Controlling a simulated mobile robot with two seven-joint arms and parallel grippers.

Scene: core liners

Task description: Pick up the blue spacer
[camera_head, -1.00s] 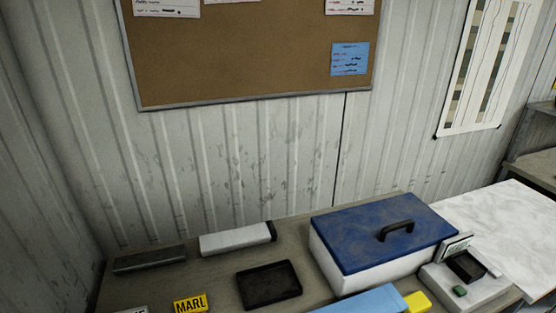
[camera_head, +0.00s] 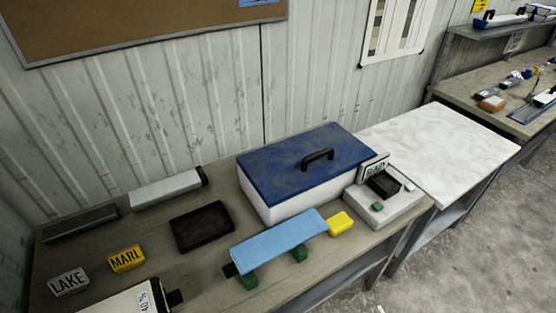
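I cannot tell for sure which thing is the blue spacer. A long light blue bar (camera_head: 278,241) lies on green supports (camera_head: 250,281) near the front of the bench, with a yellow block (camera_head: 341,224) at its right end and a dark piece at its left end. A small blue item (camera_head: 528,73) lies on the far right bench, too small to make out. Neither of my grippers is in view.
A white box with a blue lid (camera_head: 300,160) stands at the back of the bench. A black tray (camera_head: 202,226), a yellow MARL block (camera_head: 126,258), a LAKE block (camera_head: 68,282) and a small device (camera_head: 385,207) are nearby. A white-topped table (camera_head: 440,135) adjoins at right.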

